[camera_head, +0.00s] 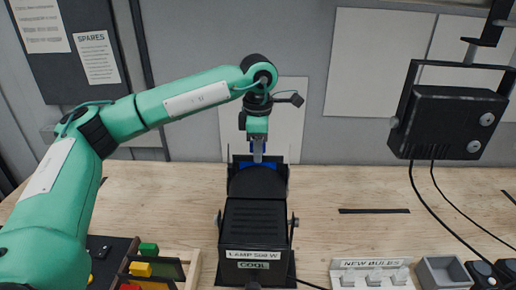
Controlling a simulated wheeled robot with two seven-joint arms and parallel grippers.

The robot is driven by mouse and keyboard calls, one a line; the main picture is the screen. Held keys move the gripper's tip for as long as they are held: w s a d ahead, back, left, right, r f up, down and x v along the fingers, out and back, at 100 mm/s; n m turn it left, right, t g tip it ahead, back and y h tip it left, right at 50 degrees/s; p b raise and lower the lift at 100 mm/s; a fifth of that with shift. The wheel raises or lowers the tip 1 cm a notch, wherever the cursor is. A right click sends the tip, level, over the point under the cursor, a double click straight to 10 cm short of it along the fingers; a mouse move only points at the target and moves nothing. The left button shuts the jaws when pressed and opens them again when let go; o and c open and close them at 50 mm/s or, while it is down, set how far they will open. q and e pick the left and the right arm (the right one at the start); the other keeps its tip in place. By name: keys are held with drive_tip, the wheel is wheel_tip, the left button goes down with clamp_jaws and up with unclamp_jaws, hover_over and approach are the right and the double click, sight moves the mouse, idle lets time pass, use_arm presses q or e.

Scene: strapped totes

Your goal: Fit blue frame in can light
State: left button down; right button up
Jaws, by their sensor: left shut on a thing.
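The can light (256,226) is a black lamp on the bench, with labels reading "LAMP 500 W" and "COOL" on the near side. The blue frame (271,164) shows as small blue patches at the lamp's far end, mostly hidden by the lamp and my gripper. My left gripper (258,158) points down over that far end and is shut on the blue frame. I cannot tell how deep the frame sits in the lamp's far-end holder. My right gripper is not in view.
A rack with green (149,249), yellow (140,269) and red pieces stands at front left. A "NEW BULBS" holder (371,264) and a grey bin (444,270) are at front right. Another black lamp (450,122) hangs at right, with cables below. The bench right of the can light is mostly clear.

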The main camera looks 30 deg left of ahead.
use_arm(q)
drive_tip(key=shift+f+b, duration=0.55)
drive_tip(key=shift+f, duration=0.2)
drive_tip(key=c, duration=1.3)
unclamp_jaws()
wheel_tip(320, 180, up, 13)
drive_tip(key=shift+f+b, duration=0.2)
drive_tip(key=shift+b, duration=0.65)
drive_tip(key=shift+r, duration=0.65)
